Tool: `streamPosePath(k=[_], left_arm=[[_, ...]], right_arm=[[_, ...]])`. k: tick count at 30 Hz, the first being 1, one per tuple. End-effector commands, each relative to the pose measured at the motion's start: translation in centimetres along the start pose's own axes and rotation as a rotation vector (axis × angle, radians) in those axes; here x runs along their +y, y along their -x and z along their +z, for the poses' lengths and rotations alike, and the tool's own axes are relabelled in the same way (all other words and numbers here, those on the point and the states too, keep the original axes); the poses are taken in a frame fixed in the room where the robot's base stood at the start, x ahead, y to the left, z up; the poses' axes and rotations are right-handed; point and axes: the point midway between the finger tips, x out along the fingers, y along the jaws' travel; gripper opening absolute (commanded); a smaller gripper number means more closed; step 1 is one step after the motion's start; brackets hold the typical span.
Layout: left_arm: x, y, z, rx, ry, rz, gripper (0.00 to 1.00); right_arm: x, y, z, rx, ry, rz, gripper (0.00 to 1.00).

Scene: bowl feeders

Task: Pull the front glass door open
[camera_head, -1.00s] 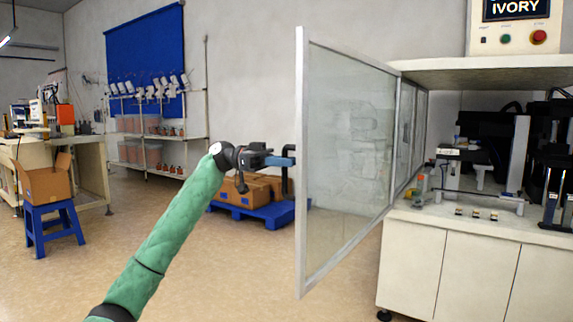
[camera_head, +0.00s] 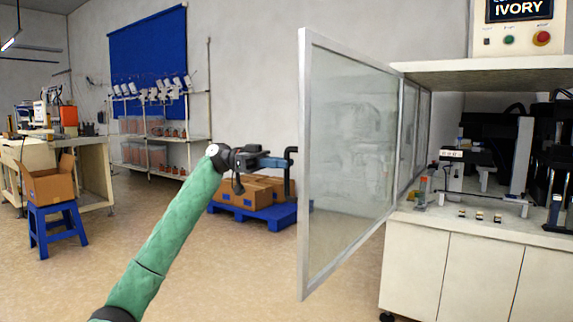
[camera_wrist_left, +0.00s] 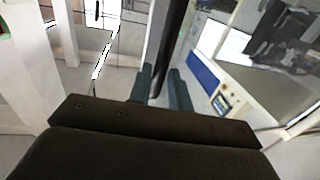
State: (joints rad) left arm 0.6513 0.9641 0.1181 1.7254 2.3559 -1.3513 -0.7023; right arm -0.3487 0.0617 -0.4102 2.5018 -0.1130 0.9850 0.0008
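The front glass door (camera_head: 352,150) has a pale metal frame and stands swung out from the cabinet, its free edge towards me. A dark upright handle (camera_head: 291,180) sits just left of that free edge. My left gripper (camera_head: 281,162) comes in from the left with its blue-grey fingers at the handle. In the left wrist view the dark handle bar (camera_wrist_left: 178,35) runs down between the two close fingers (camera_wrist_left: 160,88), which look shut on it. The fingers hide part of the bar. My right gripper is in no view.
The white cabinet (camera_head: 412,265) with machinery on its top stands at the right. A blue pallet (camera_head: 255,215) with cardboard boxes lies behind my gripper. A blue stool (camera_head: 58,225) with an open box is at the left. The floor between is clear.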

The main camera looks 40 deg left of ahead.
Motion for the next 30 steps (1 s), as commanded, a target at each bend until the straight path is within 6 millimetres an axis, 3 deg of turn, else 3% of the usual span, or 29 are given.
streamPosePath(k=[6,12,30], left_arm=[[0.0,3.4,0.0,0.001,0.0,-0.001,0.2],[-0.1,5.4,0.0,0.001,0.0,-0.001,0.2],[-0.1,5.7,0.0,0.001,0.0,0.0,0.2]], right_arm=[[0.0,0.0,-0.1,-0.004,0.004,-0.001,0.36],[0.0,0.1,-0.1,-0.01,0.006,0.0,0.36],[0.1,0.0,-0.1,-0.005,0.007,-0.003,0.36]])
